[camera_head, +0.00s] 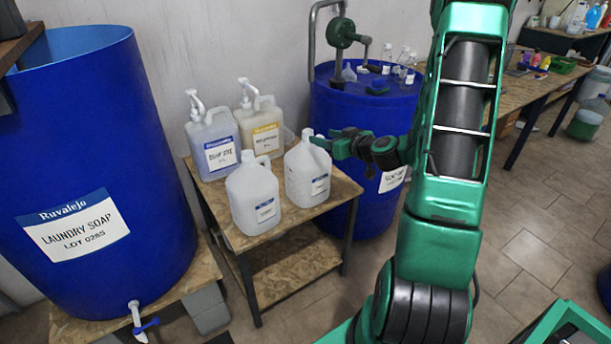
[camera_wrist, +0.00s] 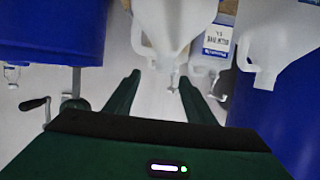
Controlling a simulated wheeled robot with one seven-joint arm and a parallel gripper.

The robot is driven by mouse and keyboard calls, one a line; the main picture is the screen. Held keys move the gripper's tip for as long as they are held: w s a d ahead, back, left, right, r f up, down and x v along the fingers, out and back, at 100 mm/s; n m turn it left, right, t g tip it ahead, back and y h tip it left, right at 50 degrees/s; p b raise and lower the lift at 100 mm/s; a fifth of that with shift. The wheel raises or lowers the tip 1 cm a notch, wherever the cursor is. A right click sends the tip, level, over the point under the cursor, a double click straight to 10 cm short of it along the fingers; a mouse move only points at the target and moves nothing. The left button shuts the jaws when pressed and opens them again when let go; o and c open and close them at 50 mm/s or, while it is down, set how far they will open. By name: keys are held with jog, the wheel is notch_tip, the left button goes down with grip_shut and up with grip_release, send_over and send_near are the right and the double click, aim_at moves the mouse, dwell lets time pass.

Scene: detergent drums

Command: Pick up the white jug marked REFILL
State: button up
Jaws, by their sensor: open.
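Two white handled jugs stand on the small wooden table in the head view: the front jug (camera_head: 248,188) and the right jug (camera_head: 303,182). Both have small blue-edged labels whose words are too small to read, so I cannot tell which is marked REFILL. My gripper (camera_head: 322,140) is beside the top of the right jug, at its right side. In the wrist view my gripper (camera_wrist: 160,78) is open, and a white jug (camera_wrist: 172,25) shows between and beyond the fingers. Another white jug (camera_wrist: 285,35) is at the right. Contact cannot be made out.
A large blue drum (camera_head: 100,170) is at left. Another blue drum (camera_head: 350,110) with a hand pump (camera_head: 342,32) stands behind my gripper.

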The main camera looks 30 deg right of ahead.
aim_at(308, 134)
jog(key=x, duration=0.4)
jog(key=shift+a+x, duration=0.2)
jog(key=shift+x, duration=1.1)
jog(key=shift+a+x, duration=0.15)
jog(key=shift+x, duration=1.15)
grip_shut()
